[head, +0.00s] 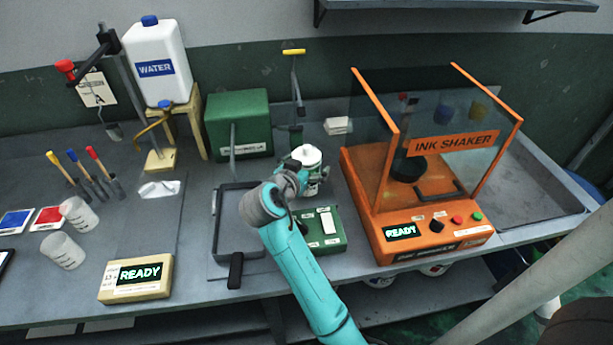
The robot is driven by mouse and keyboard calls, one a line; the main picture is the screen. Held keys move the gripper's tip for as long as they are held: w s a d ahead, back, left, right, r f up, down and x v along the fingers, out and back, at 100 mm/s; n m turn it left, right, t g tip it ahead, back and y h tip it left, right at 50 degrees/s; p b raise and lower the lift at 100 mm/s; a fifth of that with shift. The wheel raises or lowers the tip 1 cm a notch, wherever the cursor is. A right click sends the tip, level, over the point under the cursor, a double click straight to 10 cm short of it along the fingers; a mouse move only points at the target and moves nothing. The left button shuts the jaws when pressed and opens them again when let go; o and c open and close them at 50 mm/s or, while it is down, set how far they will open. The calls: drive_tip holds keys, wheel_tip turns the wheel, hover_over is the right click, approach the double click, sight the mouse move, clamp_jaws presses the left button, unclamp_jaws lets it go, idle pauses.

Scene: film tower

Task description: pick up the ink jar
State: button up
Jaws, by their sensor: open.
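A white jar with a dark green band (311,178), which looks like the ink jar, stands upright at the middle of the bench, behind a small green box. My gripper (296,178) is at the left side of the jar, at the end of my teal arm. Its jaws are open. My wrist covers part of the jar's left side, and the fingertips are small and partly hidden, so I cannot tell whether they touch it.
An orange ink shaker (436,225) with clear panels stands right of the jar. A green machine (238,125) is behind left, and a black frame (216,225) lies left of my wrist. The small green box (322,230) sits in front. Two translucent cups (64,250) stand far left.

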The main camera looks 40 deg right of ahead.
sight(307, 146)
drive_tip(key=c, duration=1.7)
wheel_tip(307, 146, up, 9)
drive_tip(key=shift+r, duration=0.1)
wheel_tip(307, 146, down, 6)
drive_tip(key=shift+f, duration=0.7)
